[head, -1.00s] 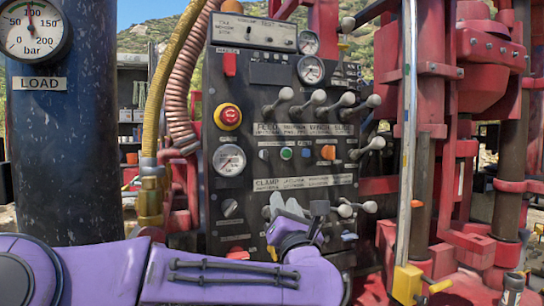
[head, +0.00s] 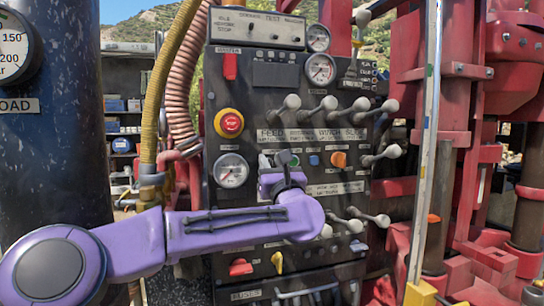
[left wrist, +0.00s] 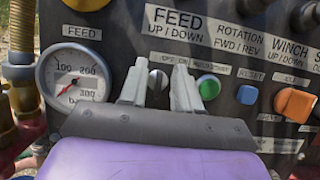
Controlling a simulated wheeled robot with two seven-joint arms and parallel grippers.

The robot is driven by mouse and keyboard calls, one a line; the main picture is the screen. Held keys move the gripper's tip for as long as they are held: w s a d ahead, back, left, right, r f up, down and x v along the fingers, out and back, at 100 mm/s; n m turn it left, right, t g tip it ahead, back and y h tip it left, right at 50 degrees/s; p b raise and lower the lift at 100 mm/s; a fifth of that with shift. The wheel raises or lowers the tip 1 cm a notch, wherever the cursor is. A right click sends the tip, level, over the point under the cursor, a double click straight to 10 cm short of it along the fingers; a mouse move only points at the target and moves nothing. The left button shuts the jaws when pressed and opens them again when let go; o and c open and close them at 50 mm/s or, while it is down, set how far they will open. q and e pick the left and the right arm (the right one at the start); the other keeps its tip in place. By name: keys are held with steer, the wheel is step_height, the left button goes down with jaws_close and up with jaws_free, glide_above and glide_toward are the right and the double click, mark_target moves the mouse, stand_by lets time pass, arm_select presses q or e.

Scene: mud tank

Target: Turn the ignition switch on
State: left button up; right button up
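The small silver-and-black rotary switch (left wrist: 158,79) shows between my left fingers in the left wrist view, left of a green button (left wrist: 208,86); I take it for the ignition switch. Small lettering above it is hard to read. In the head view this switch is hidden behind my left gripper (head: 283,158). My left gripper (left wrist: 159,85) is open, with one pale finger to each side of the switch in the picture. I cannot tell whether either finger touches it. My right gripper is not in view.
The dark control panel (head: 218,262) carries a round pressure gauge (head: 230,170), a red emergency button (head: 229,123), an orange knob (head: 339,160) and several grey-knobbed levers. Yellow and pink hoses run along its left. A metal pole (head: 427,150) and red machinery stand at the right.

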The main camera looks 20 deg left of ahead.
arm_select(q)
steer(key=shift+s, duration=0.1)
jaws_close()
